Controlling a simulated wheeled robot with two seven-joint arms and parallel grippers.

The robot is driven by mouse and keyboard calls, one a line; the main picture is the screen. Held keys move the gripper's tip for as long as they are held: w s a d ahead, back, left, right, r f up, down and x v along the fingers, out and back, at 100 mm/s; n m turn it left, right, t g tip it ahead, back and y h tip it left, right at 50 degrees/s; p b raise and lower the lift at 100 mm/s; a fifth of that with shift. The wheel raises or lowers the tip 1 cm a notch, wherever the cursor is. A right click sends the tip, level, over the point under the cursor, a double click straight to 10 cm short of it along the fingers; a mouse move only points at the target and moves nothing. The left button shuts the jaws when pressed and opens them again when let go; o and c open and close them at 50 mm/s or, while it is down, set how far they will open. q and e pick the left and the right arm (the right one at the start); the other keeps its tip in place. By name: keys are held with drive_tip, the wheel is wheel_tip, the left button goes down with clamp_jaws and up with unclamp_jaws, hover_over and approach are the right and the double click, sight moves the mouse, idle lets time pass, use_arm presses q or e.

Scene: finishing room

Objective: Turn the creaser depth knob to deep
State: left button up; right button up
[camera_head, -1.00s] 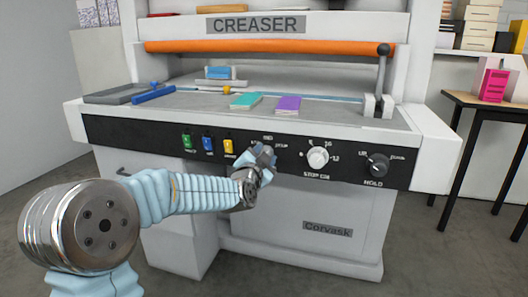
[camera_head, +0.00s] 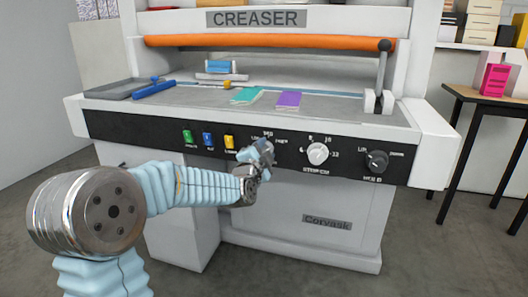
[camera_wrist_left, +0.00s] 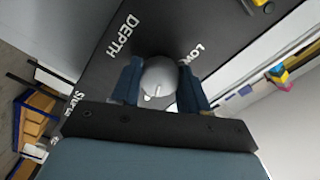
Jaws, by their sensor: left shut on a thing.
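The creaser (camera_head: 215,128) has a black front panel with a row of controls. My left gripper (camera_head: 264,148) is at the depth knob's place on the panel and mostly hides the knob in the head view. In the left wrist view the round grey depth knob (camera_wrist_left: 158,76) sits between the two dark fingers of my left gripper (camera_wrist_left: 161,86), which is shut on it. Its short white mark points toward the palm. The words DEPTH (camera_wrist_left: 123,35) and LOW show beside it; the deep label cannot be read there. My right gripper is not in view.
To the right on the panel are a white knob (camera_head: 317,154) and a black knob (camera_head: 377,162). Green, blue and yellow switches (camera_head: 208,141) sit to the left. A lever (camera_head: 382,75) stands at the bed's right end. A table (camera_head: 475,95) stands at the right.

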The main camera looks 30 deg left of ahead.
use_arm(q)
drive_tip(key=shift+f, duration=0.1)
drive_tip(key=o, duration=1)
drive_tip(key=shift+o, duration=0.2)
drive_tip(key=v, duration=1.3)
drive_tip(key=shift+s, duration=0.4)
